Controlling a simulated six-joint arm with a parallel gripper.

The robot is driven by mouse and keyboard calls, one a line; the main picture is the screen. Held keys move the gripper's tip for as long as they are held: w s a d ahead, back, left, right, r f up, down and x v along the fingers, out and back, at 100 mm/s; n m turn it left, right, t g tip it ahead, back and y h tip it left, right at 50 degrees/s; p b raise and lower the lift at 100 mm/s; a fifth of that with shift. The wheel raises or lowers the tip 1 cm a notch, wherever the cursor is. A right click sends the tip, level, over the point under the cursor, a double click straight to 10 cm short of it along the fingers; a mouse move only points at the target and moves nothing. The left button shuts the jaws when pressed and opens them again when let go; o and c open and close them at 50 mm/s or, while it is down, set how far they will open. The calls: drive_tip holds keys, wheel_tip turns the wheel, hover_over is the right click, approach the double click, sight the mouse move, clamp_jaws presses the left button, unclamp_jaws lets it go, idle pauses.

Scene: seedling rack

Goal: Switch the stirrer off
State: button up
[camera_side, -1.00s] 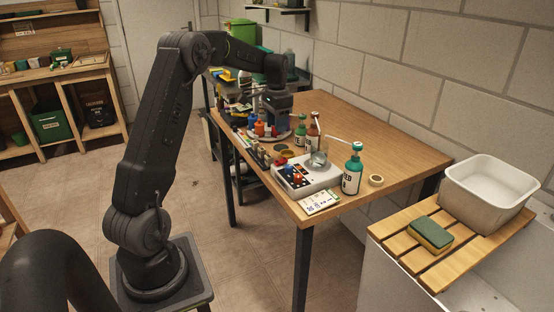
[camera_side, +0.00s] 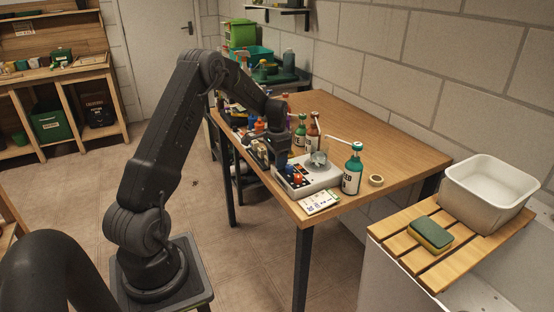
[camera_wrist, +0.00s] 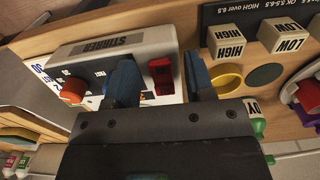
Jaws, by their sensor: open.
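The stirrer (camera_side: 322,178) is a pale box on the table with a clear vessel on top. In the wrist view the stirrer (camera_wrist: 112,52) shows its upside-down name label, a round orange-red knob (camera_wrist: 73,90) and a red rocker switch (camera_wrist: 160,75). My gripper (camera_wrist: 158,60) is open and empty, with its two blue fingers on either side of the red switch in that picture. I cannot tell how high the fingertips are above it. In the side view my gripper (camera_side: 275,158) is at the stirrer's far-left end, and the fingertips are hard to make out. The switch's on or off position is unclear.
A green-topped bottle (camera_side: 352,172) and a tape roll (camera_side: 376,180) stand right of the stirrer. A brown bottle (camera_side: 313,132) stands behind. LOW (camera_wrist: 287,33) and HIGH (camera_wrist: 228,40) blocks lie near my right finger. The table's right back is clear.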

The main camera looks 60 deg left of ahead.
drive_tip(key=shift+c, duration=0.2)
clamp_jaws()
drive_tip(key=shift+w+r+g, duration=0.1)
drive_tip(key=shift+w+g, duration=0.2)
drive_tip(key=shift+g, duration=0.5)
drive_tip(key=shift+w+r+g, duration=0.1)
drive_tip(key=shift+g, duration=1)
drive_tip(key=shift+o, duration=0.2)
unclamp_jaws()
